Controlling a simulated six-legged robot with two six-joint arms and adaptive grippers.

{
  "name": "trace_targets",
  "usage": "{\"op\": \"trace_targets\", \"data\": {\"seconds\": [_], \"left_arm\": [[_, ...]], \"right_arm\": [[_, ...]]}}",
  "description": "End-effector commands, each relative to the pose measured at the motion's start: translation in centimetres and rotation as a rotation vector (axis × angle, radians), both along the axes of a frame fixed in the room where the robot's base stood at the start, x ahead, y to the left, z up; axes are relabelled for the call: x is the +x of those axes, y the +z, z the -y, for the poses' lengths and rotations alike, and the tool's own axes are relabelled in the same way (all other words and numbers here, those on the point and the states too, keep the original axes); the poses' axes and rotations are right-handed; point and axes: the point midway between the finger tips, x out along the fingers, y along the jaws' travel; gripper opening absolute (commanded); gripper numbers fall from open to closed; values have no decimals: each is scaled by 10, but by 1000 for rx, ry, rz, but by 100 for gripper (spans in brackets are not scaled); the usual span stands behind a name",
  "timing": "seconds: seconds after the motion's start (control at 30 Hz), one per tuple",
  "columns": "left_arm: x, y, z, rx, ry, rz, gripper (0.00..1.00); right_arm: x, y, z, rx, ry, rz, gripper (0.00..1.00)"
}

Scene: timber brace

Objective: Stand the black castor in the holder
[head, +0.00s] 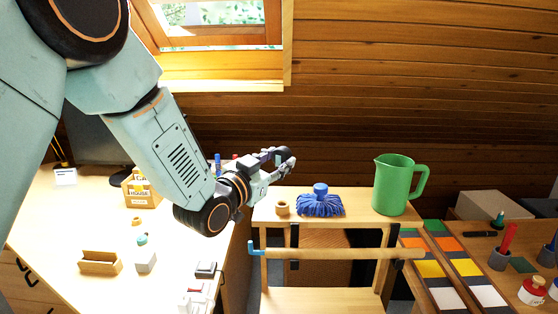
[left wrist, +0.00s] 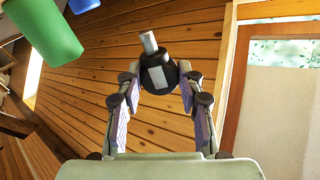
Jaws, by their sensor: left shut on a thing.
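My left gripper (head: 284,160) is raised in the air, left of and above the small wooden bench (head: 348,222). In the left wrist view its two fingers (left wrist: 158,105) are closed around the black castor (left wrist: 150,80), a dark round body with a short grey stem pointing up and slightly left. The castor is hard to make out in the head view. A small round wooden piece with a hole (head: 282,208) stands on the bench's left end, below the gripper; I cannot tell whether it is the holder. My right gripper is not in view.
A blue mop-like brush (head: 320,202) and a green jug (head: 397,184) stand on the bench. A desk on the left carries a wooden tray (head: 99,263), a grey block (head: 145,261) and a cardboard box (head: 141,190). A table on the right has coloured squares (head: 430,268).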

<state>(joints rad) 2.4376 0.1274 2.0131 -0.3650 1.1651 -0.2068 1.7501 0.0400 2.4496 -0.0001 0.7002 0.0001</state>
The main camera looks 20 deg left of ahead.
Motion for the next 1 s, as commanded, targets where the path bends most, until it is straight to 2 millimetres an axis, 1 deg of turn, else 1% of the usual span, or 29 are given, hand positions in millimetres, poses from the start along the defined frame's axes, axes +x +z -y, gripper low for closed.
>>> {"op": "trace_targets", "data": {"seconds": [0.17, 0.37, 0.8, 1.0], "left_arm": [[-2, -1, 0, -1, 2, -1, 6], [-3, -10, -1, -1, 1, -1, 6], [-1, -47, 0, -1, 1, -2, 6], [0, -59, 0, -1, 1, -1, 6]], "right_arm": [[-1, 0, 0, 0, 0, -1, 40], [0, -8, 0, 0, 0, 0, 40], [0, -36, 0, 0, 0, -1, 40], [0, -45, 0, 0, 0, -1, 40]]}}
